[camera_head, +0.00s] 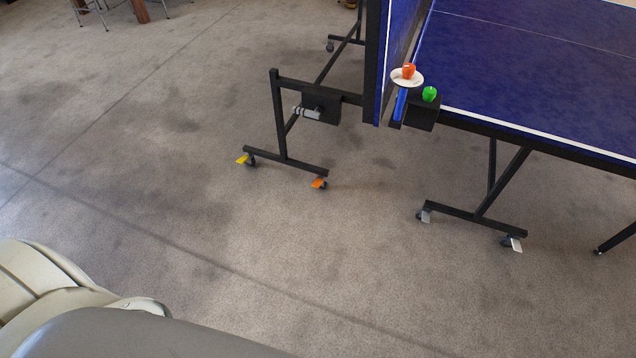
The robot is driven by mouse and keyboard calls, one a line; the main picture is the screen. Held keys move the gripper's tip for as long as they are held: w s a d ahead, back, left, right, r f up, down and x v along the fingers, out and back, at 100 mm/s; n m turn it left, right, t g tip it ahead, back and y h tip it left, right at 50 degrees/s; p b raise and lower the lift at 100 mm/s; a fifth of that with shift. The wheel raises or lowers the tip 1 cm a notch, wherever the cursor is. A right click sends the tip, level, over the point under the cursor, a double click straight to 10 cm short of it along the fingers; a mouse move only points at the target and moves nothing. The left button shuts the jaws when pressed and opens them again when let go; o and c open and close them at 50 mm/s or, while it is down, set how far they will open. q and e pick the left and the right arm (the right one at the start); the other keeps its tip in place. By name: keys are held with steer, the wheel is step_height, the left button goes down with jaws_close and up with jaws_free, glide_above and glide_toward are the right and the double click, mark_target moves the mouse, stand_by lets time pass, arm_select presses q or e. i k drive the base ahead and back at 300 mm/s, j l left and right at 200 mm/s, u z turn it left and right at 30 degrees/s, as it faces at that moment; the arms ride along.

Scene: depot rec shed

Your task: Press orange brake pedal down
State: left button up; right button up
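The orange brake pedal (318,183) is a small tilted tab on a caster at the right end of the left black foot bar, close to the floor. A yellow pedal (243,160) is on the caster at the left end of the same bar. The head view is too coarse to tell whether the orange pedal is up or down. Neither gripper is in view; only pale and grey parts of my own body show at the lower left, well apart from the pedals.
A blue ping-pong table (520,60) stands at the upper right, with one half folded upright (398,45). Grey pedals (425,215) and (515,244) sit on the right foot bar. The carpet in front is clear.

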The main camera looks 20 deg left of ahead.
mark_target(317, 182)
steer(key=i+j+u, duration=0.15)
steer(key=i+u, duration=0.6)
steer(key=i, duration=0.25)
steer(key=i+l+u, duration=0.15)
steer(key=i+u, duration=0.25)
steer(key=i, duration=0.1)
